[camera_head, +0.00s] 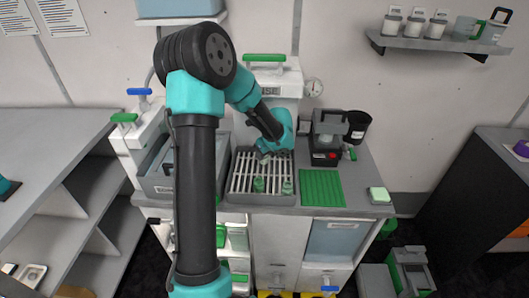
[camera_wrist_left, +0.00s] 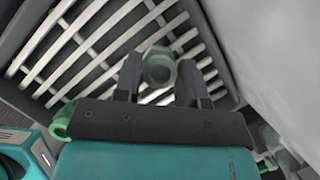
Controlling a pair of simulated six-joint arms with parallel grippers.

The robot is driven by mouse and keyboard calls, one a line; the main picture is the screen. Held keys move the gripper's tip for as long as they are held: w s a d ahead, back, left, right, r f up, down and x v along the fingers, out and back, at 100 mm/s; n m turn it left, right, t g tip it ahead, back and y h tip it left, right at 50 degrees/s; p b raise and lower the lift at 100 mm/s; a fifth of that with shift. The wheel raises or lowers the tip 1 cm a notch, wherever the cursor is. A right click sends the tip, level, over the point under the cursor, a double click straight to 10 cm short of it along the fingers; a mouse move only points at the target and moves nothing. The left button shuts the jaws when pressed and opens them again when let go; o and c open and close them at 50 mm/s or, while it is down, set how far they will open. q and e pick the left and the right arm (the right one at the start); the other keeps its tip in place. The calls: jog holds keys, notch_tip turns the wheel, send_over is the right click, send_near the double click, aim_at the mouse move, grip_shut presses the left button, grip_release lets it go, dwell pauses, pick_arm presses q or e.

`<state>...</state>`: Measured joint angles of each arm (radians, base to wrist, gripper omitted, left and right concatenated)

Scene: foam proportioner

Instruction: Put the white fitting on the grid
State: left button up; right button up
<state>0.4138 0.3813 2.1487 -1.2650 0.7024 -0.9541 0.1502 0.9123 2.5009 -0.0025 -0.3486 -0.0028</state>
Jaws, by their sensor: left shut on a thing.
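The grid (camera_head: 245,172) is a rack of light slats in a dark tray on the bench, and its slats (camera_wrist_left: 75,60) fill much of the left wrist view. My left gripper (camera_head: 264,154) is over the back part of the grid. I cannot tell whether the fitting touches the slats. In the head view the fitting is too small and hidden to make out. My right gripper is not in view.
Two small green pieces (camera_head: 259,185) (camera_head: 287,187) stand on the grid's front part. A green mat (camera_head: 321,188) lies right of the grid, with a dark machine (camera_head: 326,138) and black cup (camera_head: 357,126) behind. A white dispenser (camera_head: 276,82) stands behind the grid.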

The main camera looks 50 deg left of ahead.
aim_at(267, 158)
pick_arm(q)
jog(key=o, duration=0.9)
jog(key=shift+d+r, duration=0.1)
jog(key=shift+r, duration=0.15)
jog(key=v, duration=0.3)
jog(key=shift+d, duration=0.15)
jog(key=d, duration=1.1)
jog(key=shift+s+d+f, duration=0.15)
jog(key=shift+d, duration=0.15)
